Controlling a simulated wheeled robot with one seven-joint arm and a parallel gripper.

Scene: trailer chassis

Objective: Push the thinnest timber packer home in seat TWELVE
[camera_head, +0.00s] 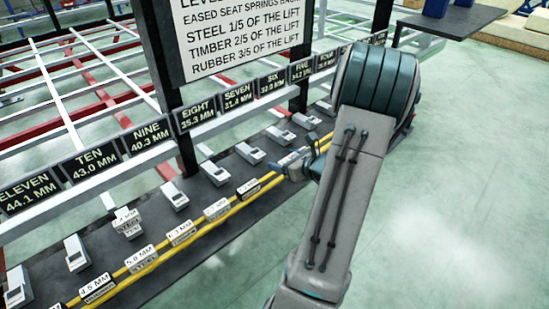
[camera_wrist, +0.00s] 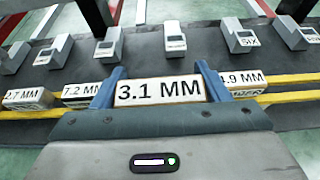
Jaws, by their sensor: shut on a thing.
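My gripper (camera_wrist: 160,88) is shut on a packer labelled 3.1 MM (camera_wrist: 160,92), with one blue finger at each side of it. Only its label face shows clearly; its material cannot be read. In the head view my gripper (camera_head: 296,163) is low at the yellow lines, partly hidden by my arm. I cannot tell whether the packer is lifted clear of the surface. Neighbouring packers read 2.7 MM (camera_wrist: 28,98), 7.2 MM (camera_wrist: 82,94) and 4.9 MM (camera_wrist: 243,80). The seat TWELVE sign is not in view; the ELEVEN sign (camera_head: 30,190) is at the far left.
Grey seat blocks (camera_head: 174,196) stand in a row on the dark strip behind the packers. More packers (camera_head: 142,258) lie along the yellow lines at left. A labelled block (camera_head: 127,222) stands in the seat row. A post and sign board (camera_head: 240,40) rise behind. Open floor lies right.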

